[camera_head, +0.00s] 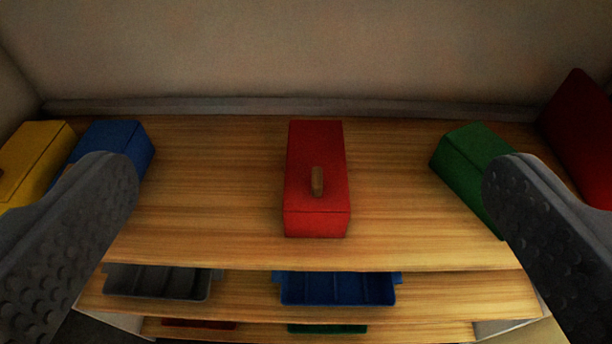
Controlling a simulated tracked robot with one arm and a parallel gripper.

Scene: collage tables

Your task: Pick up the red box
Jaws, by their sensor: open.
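The red box (316,206) sits on the top shelf of a wooden unit, near the middle of the view. It is long, runs front to back, and has a small tan handle (318,181) on its lid. My gripper (312,188) is open and empty. Its dark studded fingers show at the left and right edges of the view, wide apart on either side of the red box. Neither finger touches it.
A blue box (117,140) and a yellow box (38,150) stand at left, and a green box (468,160) at right. A dark red object (580,135) is at far right. Trays (336,288) sit on the shelf below. A wall (300,55) closes the back. Bare wood flanks the red box.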

